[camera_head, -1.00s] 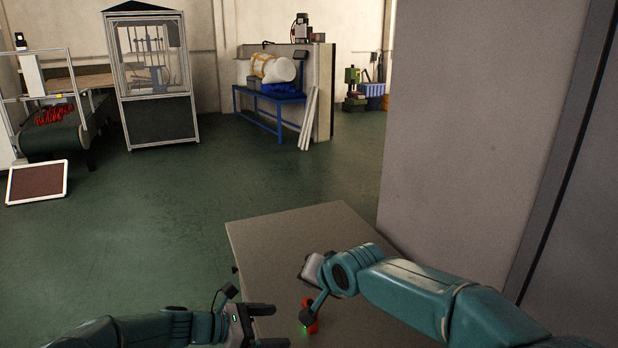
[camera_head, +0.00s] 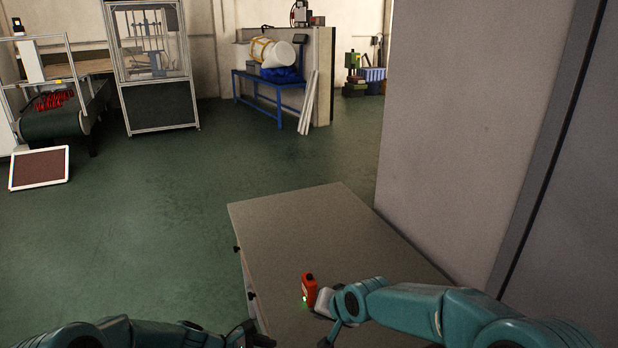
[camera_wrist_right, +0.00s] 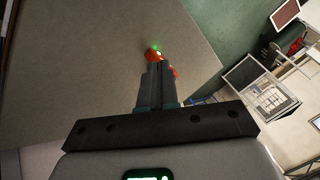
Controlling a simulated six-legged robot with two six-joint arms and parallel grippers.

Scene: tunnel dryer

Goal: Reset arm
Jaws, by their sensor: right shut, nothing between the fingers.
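My right gripper (camera_wrist_right: 157,68) is shut and empty in the right wrist view, its fingers side by side over the grey cabinet top. In the head view my right arm comes in from the right, low over that top, and the fingertips are not clear. A small red-orange object (camera_head: 308,288) with a green light stands on the cabinet top, just left of my right wrist. It also shows in the right wrist view (camera_wrist_right: 152,54), partly hidden behind the fingertips. My left gripper (camera_head: 252,338) is at the bottom edge, largely cut off, so its opening is unclear.
The grey cabinet top (camera_head: 300,225) is otherwise clear, with dark knobs on its left side. A tall grey panel (camera_head: 465,130) stands close on the right. Green floor (camera_head: 150,220) is open to the left. A blue bench (camera_head: 265,85) and a conveyor (camera_head: 60,122) are far off.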

